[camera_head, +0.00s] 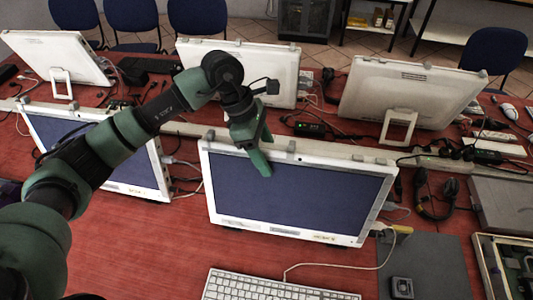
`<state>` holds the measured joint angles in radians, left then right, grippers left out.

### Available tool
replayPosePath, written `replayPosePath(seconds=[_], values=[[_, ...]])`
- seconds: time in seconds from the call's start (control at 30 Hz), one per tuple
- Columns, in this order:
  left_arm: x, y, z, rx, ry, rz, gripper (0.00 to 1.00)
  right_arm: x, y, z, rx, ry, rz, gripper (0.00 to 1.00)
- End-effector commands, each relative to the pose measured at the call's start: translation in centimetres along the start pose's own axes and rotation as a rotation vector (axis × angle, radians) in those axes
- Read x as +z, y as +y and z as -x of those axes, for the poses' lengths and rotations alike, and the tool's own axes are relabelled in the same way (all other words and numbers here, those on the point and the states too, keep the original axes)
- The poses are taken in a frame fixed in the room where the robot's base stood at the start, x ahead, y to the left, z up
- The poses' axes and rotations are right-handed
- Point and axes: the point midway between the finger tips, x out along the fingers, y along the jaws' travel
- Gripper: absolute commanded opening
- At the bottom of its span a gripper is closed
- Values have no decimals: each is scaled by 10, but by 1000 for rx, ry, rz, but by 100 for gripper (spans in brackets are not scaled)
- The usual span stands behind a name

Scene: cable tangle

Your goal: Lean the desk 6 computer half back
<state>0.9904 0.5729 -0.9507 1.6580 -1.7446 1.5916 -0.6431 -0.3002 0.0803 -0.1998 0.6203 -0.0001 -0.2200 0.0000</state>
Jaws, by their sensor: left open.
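A white all-in-one computer (294,231) with a dark blue screen stands tilted back on the near side of the red desk, in the middle of the view. No desk number is readable on it. My left arm reaches in from the left, and my left gripper (259,160) is at this computer's top edge, left of its middle. A green finger hangs in front of the upper screen; the other finger is partly hidden. The gripper is open, and I cannot tell whether it touches the computer. My right gripper is not in view.
A similar computer (146,180) stands at left, partly behind my arm. More white computers (405,95) stand along the far side, backs toward me. A white keyboard (270,288) lies in front. Headphones (436,198), cables and a grey case (500,203) crowd the right.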

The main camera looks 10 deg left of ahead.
Motion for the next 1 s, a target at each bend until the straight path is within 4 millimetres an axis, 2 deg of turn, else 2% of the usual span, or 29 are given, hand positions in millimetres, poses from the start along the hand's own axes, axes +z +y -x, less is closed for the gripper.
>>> replayPosePath(seconds=[0.17, 0.4, 0.6, 1.0], values=[[0, 1, 11, 3, 0, -1, 58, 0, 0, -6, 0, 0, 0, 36], [-1, 2, 51, 4, 0, 0, 58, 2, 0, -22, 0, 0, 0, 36], [-1, 2, 73, 1, 0, 0, 58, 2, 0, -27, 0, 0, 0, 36], [0, 2, 78, -1, 0, 0, 58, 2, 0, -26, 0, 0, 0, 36]])
